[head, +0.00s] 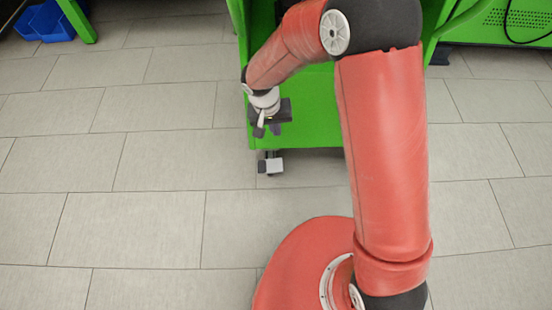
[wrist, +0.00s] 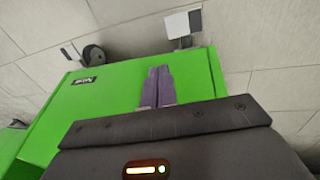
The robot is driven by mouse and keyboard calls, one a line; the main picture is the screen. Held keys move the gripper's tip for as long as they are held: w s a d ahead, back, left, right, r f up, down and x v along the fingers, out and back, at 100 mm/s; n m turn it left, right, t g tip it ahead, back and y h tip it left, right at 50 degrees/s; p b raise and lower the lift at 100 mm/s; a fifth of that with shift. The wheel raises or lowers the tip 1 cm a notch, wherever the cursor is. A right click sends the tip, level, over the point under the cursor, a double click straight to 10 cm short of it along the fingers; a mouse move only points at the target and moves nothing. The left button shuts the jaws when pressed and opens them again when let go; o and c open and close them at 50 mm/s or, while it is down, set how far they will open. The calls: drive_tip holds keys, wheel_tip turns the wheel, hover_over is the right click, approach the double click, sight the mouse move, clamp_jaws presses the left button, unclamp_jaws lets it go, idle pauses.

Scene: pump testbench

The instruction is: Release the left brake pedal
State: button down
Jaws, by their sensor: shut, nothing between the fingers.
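A brake pedal (head: 270,166) with a light grey plate juts out low at the near edge of the green bench (head: 300,135). In the wrist view a pedal (wrist: 183,25) shows as a flat plate, part white and part dark grey, beyond the green panel's edge. I cannot tell its tilt. My gripper (head: 266,130) hangs over the green panel, above and apart from the pedal in the head view. Its purple-grey fingers show together and empty in the wrist view (wrist: 157,85).
A dark caster wheel (wrist: 94,54) with a small pale plate (wrist: 70,51) stands at the other corner of the green panel in the wrist view. Blue bins (head: 45,22) sit far left. The tiled floor (head: 130,200) is clear to the left.

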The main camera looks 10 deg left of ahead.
hover_over(276, 166)
drive_tip(key=a, duration=0.3)
wheel_tip(276, 166, down, 6)
drive_tip(key=shift+s+r, duration=0.1)
drive_tip(key=shift+s, duration=0.25)
drive_tip(key=d+f, duration=0.1)
drive_tip(key=f, duration=0.3)
drive_tip(key=f+b, duration=0.1)
drive_tip(key=f, duration=0.4)
drive_tip(key=d+f, duration=0.1)
drive_tip(key=f, duration=0.3)
drive_tip(key=shift+w+d+f+b, duration=0.3)
drive_tip(key=shift+f, duration=0.05)
